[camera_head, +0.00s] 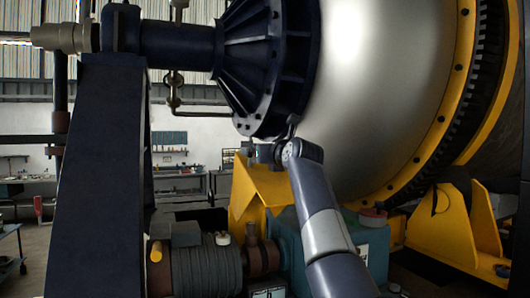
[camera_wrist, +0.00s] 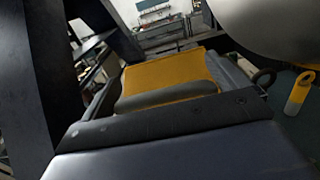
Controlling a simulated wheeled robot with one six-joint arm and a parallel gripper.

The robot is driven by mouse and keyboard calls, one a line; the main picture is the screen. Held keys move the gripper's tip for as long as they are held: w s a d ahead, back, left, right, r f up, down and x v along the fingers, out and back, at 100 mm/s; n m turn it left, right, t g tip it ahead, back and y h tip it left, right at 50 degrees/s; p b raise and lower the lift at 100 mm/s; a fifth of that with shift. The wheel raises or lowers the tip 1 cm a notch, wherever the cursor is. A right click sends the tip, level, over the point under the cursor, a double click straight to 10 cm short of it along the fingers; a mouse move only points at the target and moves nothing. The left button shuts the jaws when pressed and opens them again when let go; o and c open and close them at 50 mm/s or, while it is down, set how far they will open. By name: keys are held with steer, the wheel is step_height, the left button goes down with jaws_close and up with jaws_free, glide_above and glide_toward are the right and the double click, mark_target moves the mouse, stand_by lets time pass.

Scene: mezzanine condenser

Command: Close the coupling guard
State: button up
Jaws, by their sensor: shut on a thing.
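The coupling guard (camera_head: 258,198) is a yellow sheet-metal cover. In the head view it stands raised and tilted behind the motor and the teal gearbox, with the coupling (camera_head: 262,258) uncovered below it. In the wrist view the yellow guard panel (camera_wrist: 165,72) lies straight ahead, with a grey round bar (camera_wrist: 168,98) across its near edge. My gripper (camera_wrist: 168,96) is shut on the guard at this bar. In the head view my wrist hides most of the gripper and the grip.
A ribbed motor (camera_head: 206,268) and a teal gearbox (camera_head: 376,242) stand low in front. A dark pedestal (camera_head: 98,190) rises at left. The large silver drum (camera_head: 380,90) hangs close above and to the right of my arm. A workbench (camera_head: 180,183) stands at the back.

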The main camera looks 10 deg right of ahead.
mark_target(272, 176)
steer(key=shift+f, duration=0.15)
steer(key=shift+c, duration=0.5)
